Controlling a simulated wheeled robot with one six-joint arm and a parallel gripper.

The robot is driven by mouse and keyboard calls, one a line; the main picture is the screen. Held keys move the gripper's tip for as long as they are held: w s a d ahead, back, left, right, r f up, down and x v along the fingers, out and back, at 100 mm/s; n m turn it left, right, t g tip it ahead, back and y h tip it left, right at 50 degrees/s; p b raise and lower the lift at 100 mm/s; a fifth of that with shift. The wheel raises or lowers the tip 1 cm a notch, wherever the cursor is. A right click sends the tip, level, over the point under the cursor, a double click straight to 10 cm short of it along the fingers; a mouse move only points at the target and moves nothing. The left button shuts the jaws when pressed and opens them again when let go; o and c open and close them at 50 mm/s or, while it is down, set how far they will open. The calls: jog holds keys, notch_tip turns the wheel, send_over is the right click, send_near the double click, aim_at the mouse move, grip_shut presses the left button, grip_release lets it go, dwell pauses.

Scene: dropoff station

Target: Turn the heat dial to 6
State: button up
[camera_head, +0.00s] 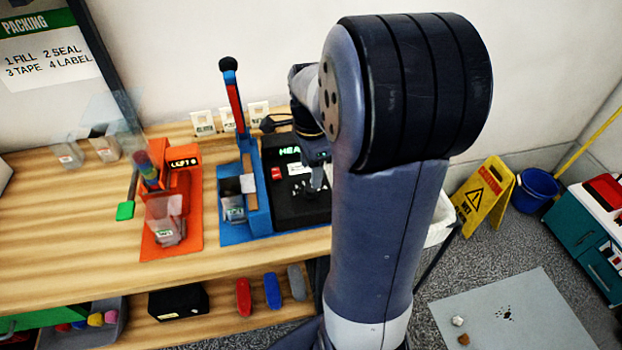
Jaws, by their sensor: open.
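The black heat unit (290,207) stands on the wooden workbench, with green lettering starting "HEA" on its upper face. A red button (276,173) is on its left side. A pale marked patch (298,169) beside the button looks like the dial's scale; its numbers and the pointer setting are too small to read. My gripper (317,180) points down over the right part of the unit, just right of the pale patch. It is open. My arm hides the unit's right side, and I cannot tell whether the fingers touch the dial.
A blue press (251,180) with a tall red lever (235,105) stands close left of the unit. Further left is an orange-red station (185,215). Small white labelled cards (203,124) stand behind. The bench's front edge is bare wood (215,268).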

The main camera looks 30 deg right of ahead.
aim_at(311, 188)
notch_tip(311, 188, up, 5)
jog(key=shift+f, duration=0.1)
dwell(0.4)
notch_tip(311, 188, down, 11)
jog(key=shift+r, duration=0.1)
dwell(0.4)
jog(key=shift+r, duration=0.15)
